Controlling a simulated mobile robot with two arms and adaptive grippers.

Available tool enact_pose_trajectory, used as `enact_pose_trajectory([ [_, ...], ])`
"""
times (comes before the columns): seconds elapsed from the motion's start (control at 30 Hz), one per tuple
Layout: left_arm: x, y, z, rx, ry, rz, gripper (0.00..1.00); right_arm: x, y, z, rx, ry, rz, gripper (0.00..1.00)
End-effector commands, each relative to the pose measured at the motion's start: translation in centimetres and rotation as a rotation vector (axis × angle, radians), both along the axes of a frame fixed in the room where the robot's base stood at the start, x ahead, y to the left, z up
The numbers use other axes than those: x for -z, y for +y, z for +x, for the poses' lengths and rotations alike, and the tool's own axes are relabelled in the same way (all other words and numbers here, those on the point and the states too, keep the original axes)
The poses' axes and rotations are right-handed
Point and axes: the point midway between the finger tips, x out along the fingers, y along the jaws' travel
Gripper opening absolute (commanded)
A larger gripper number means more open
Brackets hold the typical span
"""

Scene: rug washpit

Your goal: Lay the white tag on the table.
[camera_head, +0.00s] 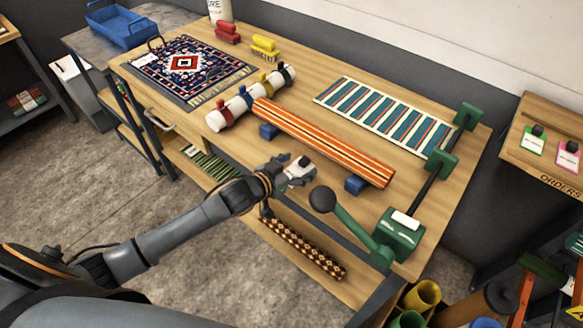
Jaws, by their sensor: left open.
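A wooden table (318,128) stands across the middle of the view. A small white block-like piece (405,219) lies on top of the green crank housing at the table's right front corner; I cannot tell if it is the white tag. A flat white label (146,60) lies on the left edge of the dark patterned rug. My left gripper (303,168) is open at the table's front edge, in front of the orange striped roll. Something pale shows at its fingertips; I cannot tell whether it is part of the gripper. My right gripper is not in view.
An orange striped rug strip (325,140) rests on blue blocks. A green crank (345,215) stands right of the gripper. An orders board (545,150) is at right.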

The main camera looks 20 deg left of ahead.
Motion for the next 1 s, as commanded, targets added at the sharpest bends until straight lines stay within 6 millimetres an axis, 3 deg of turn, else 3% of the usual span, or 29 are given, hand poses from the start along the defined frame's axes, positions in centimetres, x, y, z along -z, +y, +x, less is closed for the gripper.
enact_pose_trajectory([
  [0.17, -0.7, 0.6, -1.6, 0.001, 0.001, 0.000, 0.74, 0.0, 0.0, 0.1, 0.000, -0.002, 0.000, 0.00],
  [0.6, -4.0, 3.3, -8.9, 0.000, 0.001, -0.001, 0.74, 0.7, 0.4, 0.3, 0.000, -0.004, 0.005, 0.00],
  [1.0, -4.8, 3.8, -10.4, 0.000, -0.001, 0.000, 0.74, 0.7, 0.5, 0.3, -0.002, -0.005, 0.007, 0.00],
])
